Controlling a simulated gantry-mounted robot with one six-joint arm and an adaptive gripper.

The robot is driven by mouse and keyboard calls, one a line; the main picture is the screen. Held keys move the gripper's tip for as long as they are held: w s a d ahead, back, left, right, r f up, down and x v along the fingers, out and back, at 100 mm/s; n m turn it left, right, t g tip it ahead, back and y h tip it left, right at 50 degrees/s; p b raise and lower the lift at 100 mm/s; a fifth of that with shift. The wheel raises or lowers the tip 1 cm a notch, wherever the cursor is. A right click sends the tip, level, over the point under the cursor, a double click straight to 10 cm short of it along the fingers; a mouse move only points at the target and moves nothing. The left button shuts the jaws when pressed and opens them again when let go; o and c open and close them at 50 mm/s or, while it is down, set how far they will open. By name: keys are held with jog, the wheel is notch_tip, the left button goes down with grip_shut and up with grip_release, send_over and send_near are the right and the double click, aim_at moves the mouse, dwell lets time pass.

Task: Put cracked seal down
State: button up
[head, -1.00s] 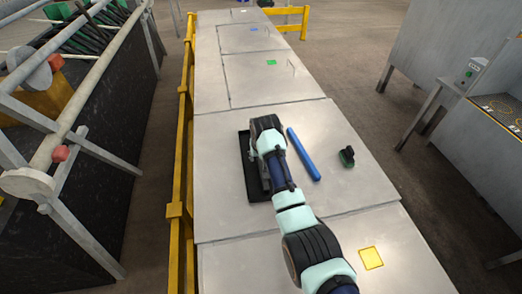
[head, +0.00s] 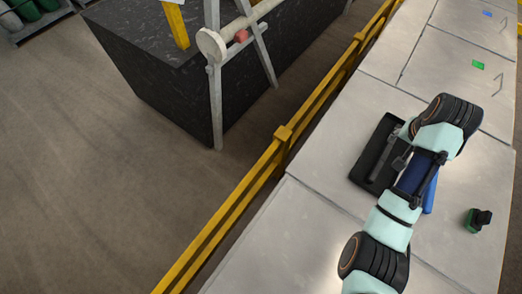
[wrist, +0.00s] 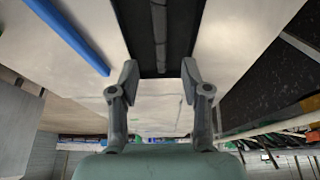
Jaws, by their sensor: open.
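My gripper (wrist: 157,78) is open, with its two grey fingers spread apart and nothing held between them. In the wrist view a black tray (wrist: 130,25) lies beyond the fingertips, with a grey rod-shaped part (wrist: 158,22) along its middle. In the head view the tray (head: 366,170) lies on the metal table, just left of my wrist, and my arm hides part of it. No separate seal can be made out, and I cannot tell any crack.
A blue rod (wrist: 72,40) lies beside the tray; my arm partly hides it in the head view. A small dark green object (head: 478,219) stands farther right. A yellow rail (head: 235,205) runs along the table's left edge. The near tabletop (head: 300,245) is clear.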

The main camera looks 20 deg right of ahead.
jog(key=w+a+r+n+t, duration=0.1)
jog(key=w+a+n+t, duration=0.15)
jog(key=a, duration=0.85)
jog(key=w+a+n+t, duration=0.2)
jog(key=w+a, duration=0.1)
jog(key=a, duration=0.8)
jog(key=w+a+r+n+t, duration=0.1)
jog(key=w+a+n+t, duration=0.15)
jog(key=a, duration=0.75)
jog(key=s+a+r+n+t+y, duration=0.1)
jog(key=s+a+r+n, duration=0.1)
jog(key=a, duration=0.6)
jog(key=s+a+r+n+t+y, duration=0.1)
jog(key=s+a+r+t+y, duration=0.1)
jog(key=a, duration=0.5)
jog(key=s+r, duration=0.1)
jog(key=s, duration=0.1)
jog(key=shift+s+a+n+y, duration=0.3)
jog(key=shift+a+n, duration=0.1)
